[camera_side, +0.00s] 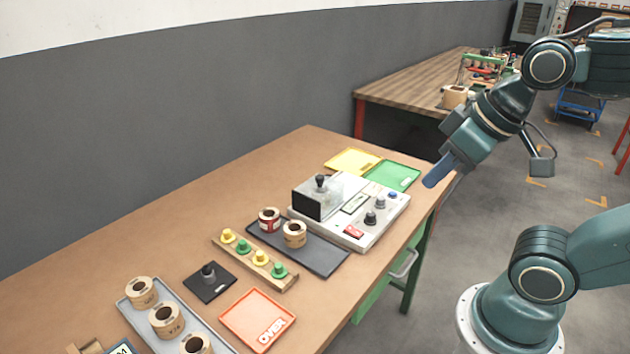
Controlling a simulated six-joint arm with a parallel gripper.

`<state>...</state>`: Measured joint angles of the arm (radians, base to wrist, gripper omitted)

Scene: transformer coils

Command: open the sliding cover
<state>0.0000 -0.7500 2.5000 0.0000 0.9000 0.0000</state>
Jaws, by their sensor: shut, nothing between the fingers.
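The tester (368,232) is a light grey box with knobs, a small display and a red label, standing on the brown table. Its sliding cover (334,197) looks clear with a dark front face, at the tester's left end, over a black knobbed post. I cannot tell for sure how far the cover is slid. My gripper (436,178) is shut and empty, in the air to the right of the tester, near the table's right edge, apart from the cover.
Two coils (294,234) stand on a dark mat (325,257) before the tester. A pegged wooden rack (255,266), a black block (209,283), an orange tray (258,320) and a grey tray of coils (182,318) lie nearer. Yellow (352,160) and green (392,176) trays lie behind.

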